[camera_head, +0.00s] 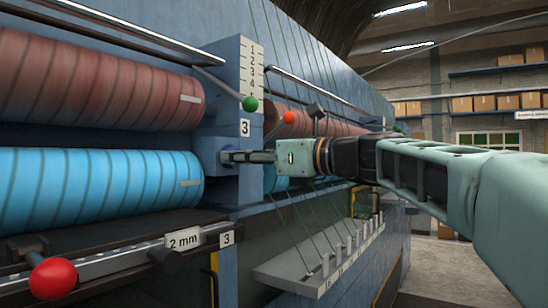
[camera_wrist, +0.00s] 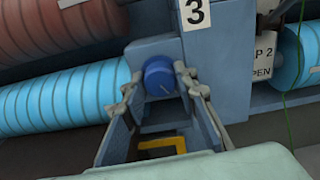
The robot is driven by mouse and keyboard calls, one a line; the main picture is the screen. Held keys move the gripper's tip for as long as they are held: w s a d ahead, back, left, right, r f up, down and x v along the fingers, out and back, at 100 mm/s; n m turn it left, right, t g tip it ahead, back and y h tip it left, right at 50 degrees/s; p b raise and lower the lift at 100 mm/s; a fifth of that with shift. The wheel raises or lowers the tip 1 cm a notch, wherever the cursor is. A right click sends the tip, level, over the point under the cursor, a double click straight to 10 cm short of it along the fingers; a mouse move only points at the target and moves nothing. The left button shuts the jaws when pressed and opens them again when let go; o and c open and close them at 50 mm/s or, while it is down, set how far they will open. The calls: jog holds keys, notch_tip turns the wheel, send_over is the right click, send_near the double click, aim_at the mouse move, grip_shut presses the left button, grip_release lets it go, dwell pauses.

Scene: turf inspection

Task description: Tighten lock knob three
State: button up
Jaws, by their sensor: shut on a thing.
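Lock knob three is the round blue knob (camera_wrist: 160,77) on the blue-grey housing, below a white "3" label (camera_wrist: 195,12) in the wrist view. A light line marks the knob's face. My gripper (camera_wrist: 159,82) is shut on the knob, with one finger on its left side and one on its right. In the head view my gripper (camera_head: 230,157) reaches in from the right to the housing block (camera_head: 215,180) under the "3" plate (camera_head: 245,128). There the fingers hide most of the knob.
A brown-red roller (camera_head: 100,80) and a blue roller (camera_head: 95,190) lie left of the housing. A red ball handle (camera_head: 53,278) stands at lower left on a rail marked "2 mm". Green (camera_head: 250,104) and orange-red (camera_head: 289,118) ball levers sit close above my gripper.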

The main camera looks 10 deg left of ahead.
jog(key=shift+f+n+b, duration=0.1)
jog(key=shift+n+b, duration=6.4)
jog(key=shift+n, duration=8.6)
jog(key=o, duration=1.2)
jog(key=shift+c, duration=0.2)
